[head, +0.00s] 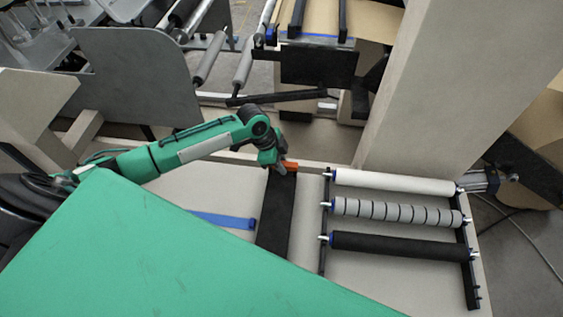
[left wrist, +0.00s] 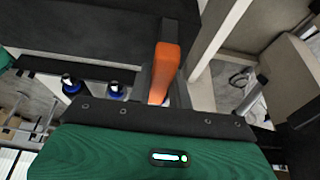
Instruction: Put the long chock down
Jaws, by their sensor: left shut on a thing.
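The long chock, an orange piece (head: 290,167), is at the tip of my left gripper (head: 280,164) in the head view, over the far end of a black strip. In the left wrist view the orange chock (left wrist: 163,72) stands between the dark fingers of my left gripper (left wrist: 162,88), which is shut on it. Only part of the chock shows; the gripper hides the rest. I cannot tell whether the chock touches the surface below. My right gripper is not in view.
The black strip (head: 274,222) lies on the pale table (head: 180,190), with a blue bar (head: 223,220) left of it. To the right, a rack (head: 323,225) holds a white roller (head: 395,182), a grey banded roller (head: 395,211) and a black roller (head: 400,246). A beige post (head: 460,80) rises behind.

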